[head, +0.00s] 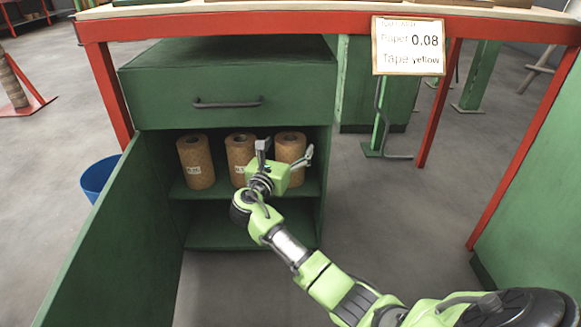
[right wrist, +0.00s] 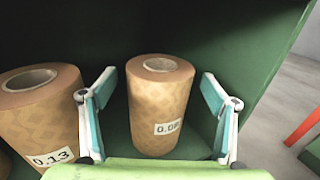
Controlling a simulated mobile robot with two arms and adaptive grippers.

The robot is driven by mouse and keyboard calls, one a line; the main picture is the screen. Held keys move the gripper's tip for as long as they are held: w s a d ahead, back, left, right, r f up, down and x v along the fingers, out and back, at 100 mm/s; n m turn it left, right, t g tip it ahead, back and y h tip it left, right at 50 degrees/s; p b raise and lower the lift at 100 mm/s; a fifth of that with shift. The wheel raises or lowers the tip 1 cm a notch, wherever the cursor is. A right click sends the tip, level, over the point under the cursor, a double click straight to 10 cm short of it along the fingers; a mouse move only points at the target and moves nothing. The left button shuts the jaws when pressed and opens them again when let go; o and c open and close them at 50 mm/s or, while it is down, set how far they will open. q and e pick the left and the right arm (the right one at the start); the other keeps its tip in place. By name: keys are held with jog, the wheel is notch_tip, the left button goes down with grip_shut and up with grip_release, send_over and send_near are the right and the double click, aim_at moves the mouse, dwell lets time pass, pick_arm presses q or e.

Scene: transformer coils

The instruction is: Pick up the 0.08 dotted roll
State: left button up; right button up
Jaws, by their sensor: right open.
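The 0.08 roll (right wrist: 157,100) is a brown patterned paper roll with a hollow core and a white label reading 0.08. It stands upright on the cabinet shelf. In the head view it is the rightmost roll (head: 290,146), partly hidden behind my right gripper. My right gripper (head: 287,150) is open, with one finger on each side of the 0.08 roll in the right wrist view (right wrist: 158,115). Whether the fingers touch the roll is not clear, but gaps show on both sides. My left gripper is not in view.
A roll labelled 0.13 (right wrist: 42,110) stands left of the 0.08 roll. Another roll (head: 195,160) stands farther left on the shelf (head: 215,190). The green cabinet door (head: 118,245) is open on the left. A sign (head: 408,46) reads 0.08 and yellow tape.

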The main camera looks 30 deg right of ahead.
jog(key=shift+w+d, duration=0.2)
jog(key=shift+d, duration=0.05)
jog(key=c, duration=1.7)
jog(key=shift+r, duration=0.1)
jog(key=c, duration=0.5)
jog(key=shift+r, duration=0.1)
